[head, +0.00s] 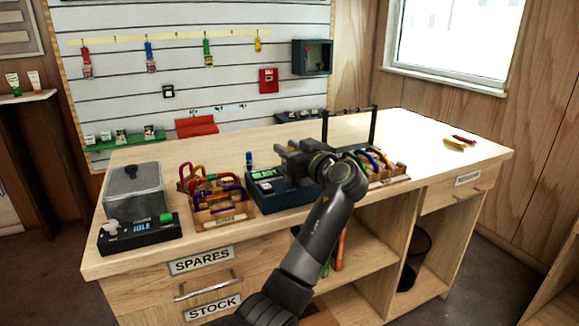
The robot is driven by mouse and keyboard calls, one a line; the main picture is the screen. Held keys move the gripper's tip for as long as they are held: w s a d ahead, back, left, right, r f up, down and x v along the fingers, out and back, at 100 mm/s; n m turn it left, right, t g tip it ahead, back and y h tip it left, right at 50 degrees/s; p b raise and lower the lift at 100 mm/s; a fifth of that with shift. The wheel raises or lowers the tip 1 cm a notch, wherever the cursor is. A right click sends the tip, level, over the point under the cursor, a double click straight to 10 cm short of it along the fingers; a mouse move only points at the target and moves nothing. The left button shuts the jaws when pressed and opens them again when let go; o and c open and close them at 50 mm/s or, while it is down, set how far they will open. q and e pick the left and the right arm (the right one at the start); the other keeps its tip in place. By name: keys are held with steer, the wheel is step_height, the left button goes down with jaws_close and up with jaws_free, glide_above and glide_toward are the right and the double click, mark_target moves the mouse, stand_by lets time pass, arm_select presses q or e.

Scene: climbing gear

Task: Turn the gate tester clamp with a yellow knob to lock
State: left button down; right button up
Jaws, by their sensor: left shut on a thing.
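The gate tester (285,193) is a dark blue box with a small green-lit display, near the middle of the bench. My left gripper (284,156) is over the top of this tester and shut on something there. From its position this is the clamp knob, but the gripper and wrist cover it and I see no yellow. The knob's angle cannot be told. My right gripper is not in view.
A wooden tray (224,215) of colored carabiners stands left of the tester; another (390,180) stands right. A black device reading IDLE (140,234) and a grey clear-lidded bin (133,190) are at the left. The bench (440,170) is mostly clear at right.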

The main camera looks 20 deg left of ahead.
arm_select(q)
steer(key=shift+a+f+n+g+y+b, duration=0.1)
steer(key=shift+n+g+y+b, duration=0.45)
steer(key=shift+g, duration=0.3)
steer(key=shift+f+n+g+y+b, duration=0.1)
steer(key=shift+n+g+y+b, duration=0.25)
steer(key=shift+n+g+b, duration=0.4)
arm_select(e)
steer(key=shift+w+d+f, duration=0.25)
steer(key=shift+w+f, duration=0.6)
arm_select(q)
steer(key=shift+g, duration=0.3)
steer(key=c, duration=1.5)
jaws_free()
steer(key=o, duration=0.3)
steer(key=shift+w+a, duration=0.1)
steer(key=shift+a, duration=0.05)
steer(key=shift+d, duration=0.4)
steer(key=b+v, duration=0.2)
steer(key=v, duration=1.4)
steer(key=shift+s+d, duration=0.25)
steer(key=shift+d, duration=0.05)
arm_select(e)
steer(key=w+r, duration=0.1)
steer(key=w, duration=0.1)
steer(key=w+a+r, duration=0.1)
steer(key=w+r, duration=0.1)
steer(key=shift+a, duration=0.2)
